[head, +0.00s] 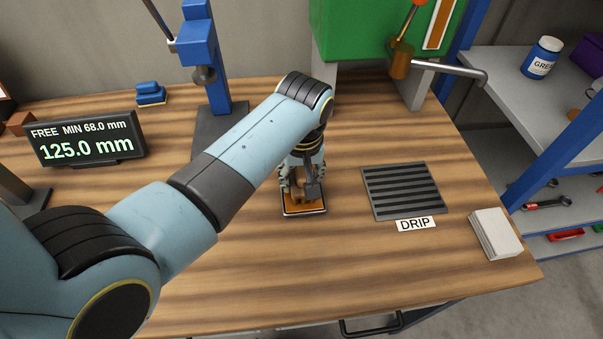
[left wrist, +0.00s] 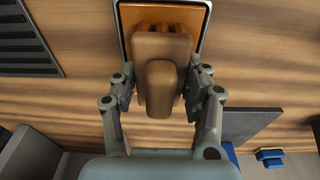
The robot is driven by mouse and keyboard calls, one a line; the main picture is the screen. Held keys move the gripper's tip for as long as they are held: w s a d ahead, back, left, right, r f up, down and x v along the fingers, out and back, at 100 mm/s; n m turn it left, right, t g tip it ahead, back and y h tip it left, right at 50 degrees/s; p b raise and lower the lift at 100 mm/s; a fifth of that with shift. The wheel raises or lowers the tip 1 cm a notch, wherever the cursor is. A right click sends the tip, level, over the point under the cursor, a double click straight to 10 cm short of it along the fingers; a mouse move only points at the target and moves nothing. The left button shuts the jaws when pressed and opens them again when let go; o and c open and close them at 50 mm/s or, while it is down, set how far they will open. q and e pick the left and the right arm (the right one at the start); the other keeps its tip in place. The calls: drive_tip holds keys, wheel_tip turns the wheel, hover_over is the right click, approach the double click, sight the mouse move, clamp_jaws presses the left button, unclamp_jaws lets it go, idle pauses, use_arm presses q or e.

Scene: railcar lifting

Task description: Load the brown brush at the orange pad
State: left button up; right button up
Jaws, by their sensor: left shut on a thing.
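The orange pad (head: 290,211) lies in a dark-rimmed shallow tray on the wooden bench in the head view. It also shows at the top of the left wrist view (left wrist: 135,14). My left gripper (head: 302,190) points down over the pad. Its two fingers (left wrist: 163,90) are shut on the brown brush (left wrist: 160,85) by its sides. In the head view the brush (head: 299,196) is mostly hidden by the gripper. Its far end overlaps the orange pad in the wrist view; I cannot tell whether it touches. My right gripper is not in view.
A dark slatted grate (head: 405,190) with a DRIP label (head: 416,224) lies right of the pad. A white stack (head: 495,233) is near the right edge. A display (head: 87,139), a blue stand (head: 207,60) and a green machine (head: 370,35) stand behind. The front bench is clear.

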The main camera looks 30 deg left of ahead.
sight(302, 169)
use_arm(q)
drive_tip(key=shift+s, duration=0.1)
idle(0.3)
drive_tip(key=shift+r, duration=3.45)
